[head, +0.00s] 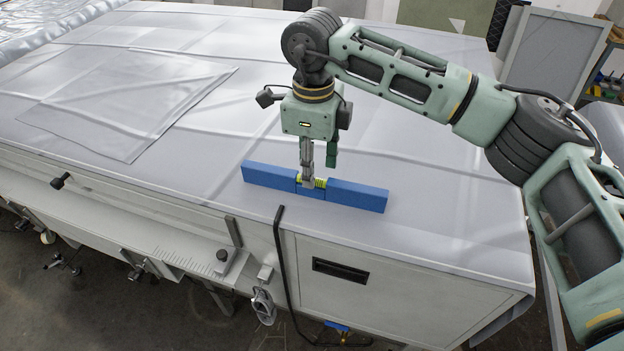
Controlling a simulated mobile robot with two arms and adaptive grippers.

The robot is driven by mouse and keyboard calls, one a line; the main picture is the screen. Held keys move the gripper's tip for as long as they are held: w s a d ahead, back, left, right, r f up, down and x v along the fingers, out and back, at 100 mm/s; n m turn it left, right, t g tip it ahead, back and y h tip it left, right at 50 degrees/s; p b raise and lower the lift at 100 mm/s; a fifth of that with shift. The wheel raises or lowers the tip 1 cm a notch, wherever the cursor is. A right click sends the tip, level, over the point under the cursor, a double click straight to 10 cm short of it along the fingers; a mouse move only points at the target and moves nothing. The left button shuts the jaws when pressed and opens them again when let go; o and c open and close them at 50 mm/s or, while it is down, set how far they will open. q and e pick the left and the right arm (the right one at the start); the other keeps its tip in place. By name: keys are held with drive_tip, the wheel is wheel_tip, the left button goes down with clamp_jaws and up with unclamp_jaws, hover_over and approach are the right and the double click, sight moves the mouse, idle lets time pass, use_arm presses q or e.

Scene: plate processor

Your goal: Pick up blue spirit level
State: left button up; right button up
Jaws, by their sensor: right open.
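The blue spirit level (357,195) lies on the grey sheeted top of the plate processor, near its front edge. It is a long blue bar with a yellow-green part near its middle. My right gripper (313,184) points down at the middle of the level, with its fingers at the yellow-green part. The gripper is open, and a finger covers part of the level's middle. I cannot tell whether the fingers touch it. My left gripper is not in view.
The plate processor's covered top (440,215) is broad and mostly clear around the level. A loose grey sheet (130,105) lies flat at the left. A black bent rod (279,250) stands at the front edge. A grey panel (550,55) stands behind at the right.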

drive_tip(key=shift+s+a+f+p, duration=0.15)
drive_tip(key=shift+f+p, duration=0.45)
drive_tip(key=shift+f, duration=1.2)
clamp_jaws()
drive_tip(key=shift+r, duration=0.1)
